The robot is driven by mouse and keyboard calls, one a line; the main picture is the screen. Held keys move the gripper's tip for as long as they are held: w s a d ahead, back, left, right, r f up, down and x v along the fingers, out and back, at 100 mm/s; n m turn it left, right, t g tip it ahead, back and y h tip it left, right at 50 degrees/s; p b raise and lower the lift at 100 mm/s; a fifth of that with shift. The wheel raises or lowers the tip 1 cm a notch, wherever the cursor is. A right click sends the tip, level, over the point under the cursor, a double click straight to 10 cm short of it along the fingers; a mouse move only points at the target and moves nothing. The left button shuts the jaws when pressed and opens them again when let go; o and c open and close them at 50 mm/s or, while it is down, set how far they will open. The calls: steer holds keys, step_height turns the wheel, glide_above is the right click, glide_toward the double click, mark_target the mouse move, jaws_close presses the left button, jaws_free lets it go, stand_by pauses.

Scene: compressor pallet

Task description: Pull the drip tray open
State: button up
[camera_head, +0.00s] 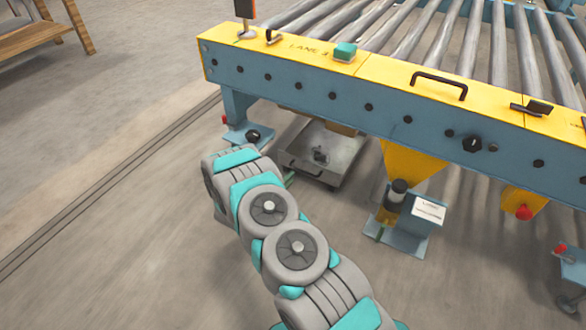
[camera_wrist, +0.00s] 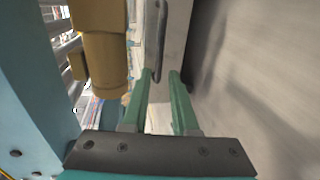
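The drip tray (camera_head: 342,150) is a grey metal tray low under the conveyor in the head view, with a small dark object lying in it. A dark bar handle (camera_head: 304,171) is on its front face. In the wrist view the tray's pale front (camera_wrist: 177,28) and the handle (camera_wrist: 160,45) lie ahead of my gripper (camera_wrist: 161,74). My gripper's two teal fingers are apart, with the handle's near end seen between their tips. I cannot tell if they touch it. In the head view my arm hides most of my gripper.
The blue and yellow conveyor frame (camera_head: 370,107) with rollers runs above the tray. A yellow funnel (camera_head: 408,165) and a blue stand with a white label (camera_head: 429,210) are right of the tray. A wooden bench (camera_head: 38,35) is far left. The floor in front and left is clear.

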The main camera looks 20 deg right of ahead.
mark_target(299, 169)
steer(key=shift+b+x, duration=0.45)
steer(key=shift+x, duration=3.5)
steer(key=shift+c, duration=0.2)
steer(key=shift+s, duration=0.1)
jaws_close()
